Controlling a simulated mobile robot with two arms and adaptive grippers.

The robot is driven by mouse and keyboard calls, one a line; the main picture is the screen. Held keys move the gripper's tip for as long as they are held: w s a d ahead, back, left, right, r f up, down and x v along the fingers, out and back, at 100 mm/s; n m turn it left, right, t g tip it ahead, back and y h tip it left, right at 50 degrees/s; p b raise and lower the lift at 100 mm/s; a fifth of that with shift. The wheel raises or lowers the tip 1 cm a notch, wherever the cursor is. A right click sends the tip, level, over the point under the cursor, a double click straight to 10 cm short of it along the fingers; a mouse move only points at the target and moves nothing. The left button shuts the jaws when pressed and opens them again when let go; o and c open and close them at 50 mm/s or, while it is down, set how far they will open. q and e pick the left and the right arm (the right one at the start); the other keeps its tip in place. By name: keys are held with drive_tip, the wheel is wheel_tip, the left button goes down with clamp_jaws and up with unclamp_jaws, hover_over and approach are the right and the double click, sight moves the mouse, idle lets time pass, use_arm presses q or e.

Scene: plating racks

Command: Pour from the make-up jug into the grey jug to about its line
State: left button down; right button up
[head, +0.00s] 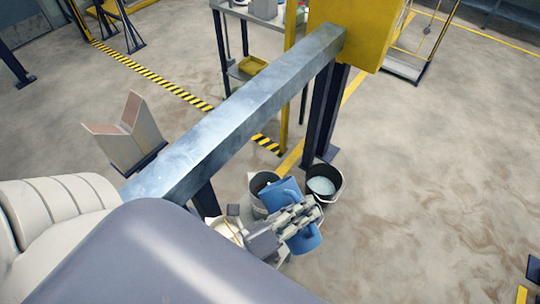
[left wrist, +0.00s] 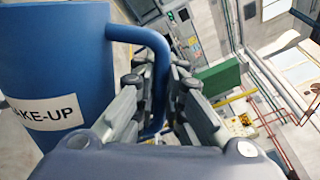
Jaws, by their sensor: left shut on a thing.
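The make-up jug (left wrist: 55,65) is blue, with a white label (left wrist: 42,114) partly reading "KE-UP" in the left wrist view. My left gripper (left wrist: 158,85) is shut on its handle (left wrist: 158,48), which passes between the fingers. In the head view the left gripper (head: 298,213) crosses in front of the blue jug (head: 282,192), with more blue (head: 304,240) on its near side. The jug is above or among buckets on the floor. Its contents and mouth are hidden. I cannot pick out the grey jug or its line for sure. My right gripper is not in view.
A grey bucket (head: 255,205) and a black bucket (head: 326,198) with pale liquid stand close by; a whitish container (head: 222,229) is partly hidden. A steel beam (head: 240,108) with dark posts stands beside them.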

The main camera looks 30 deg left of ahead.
use_arm(q)
drive_tip(key=shift+r, duration=0.2)
drive_tip(key=shift+w+a+r+n+p, duration=0.15)
drive_tip(key=shift+a+r+n+p, duration=0.2)
drive_tip(key=shift+p, duration=0.4)
idle(0.9)
drive_tip(key=shift+w+r+n+p, duration=0.1)
drive_tip(key=shift+r+n+p, duration=0.2)
drive_tip(key=shift+p, duration=0.2)
drive_tip(key=shift+a+r, duration=0.1)
drive_tip(key=shift+a, duration=0.15)
drive_tip(key=shift+p, duration=0.35)
idle(0.5)
drive_tip(key=shift+w+a+r+n+p, duration=0.2)
drive_tip(key=shift+a+r+n+p, duration=0.2)
drive_tip(key=shift+n+p, duration=0.2)
drive_tip(key=shift+d, duration=0.1)
idle(0.8)
